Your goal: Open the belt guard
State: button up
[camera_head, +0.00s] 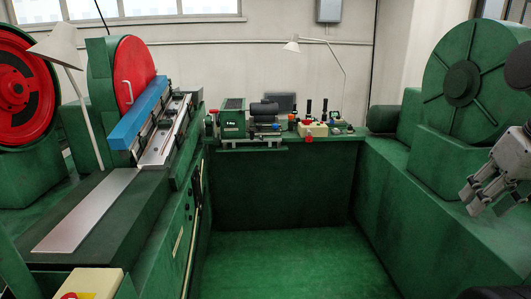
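No part in view is marked as the belt guard, so I cannot tell for sure which it is. A red round cover (136,68) with a pale handle (127,91) sits on the green machine at the left and looks closed. A long blue cover (141,112) lies along the machine in front of it. A large green round housing (470,82) stands at the right. My gripper (474,200) is at the right edge, in front of this housing and apart from the red cover. Its fingers are spread and nothing shows between them.
A bench (280,142) with a small machine and several knobs stands at the back. A red wheel (18,88) is at the far left. A lamp (62,46) stands before the left machine. The green floor (285,262) in the middle is clear.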

aim_at(224, 108)
jog(key=i+u, duration=0.15)
jog(key=i, duration=0.45)
jog(key=i+u, duration=0.2)
jog(key=i, duration=0.4)
jog(key=i+l+u, duration=0.15)
jog(key=i, duration=0.45)
jog(key=i+l+u, duration=0.1)
jog(key=u, duration=0.15)
jog(key=i+z, duration=0.5)
jog(key=i+j+z, duration=0.15)
jog(key=i+z, duration=0.3)
jog(key=k, duration=0.1)
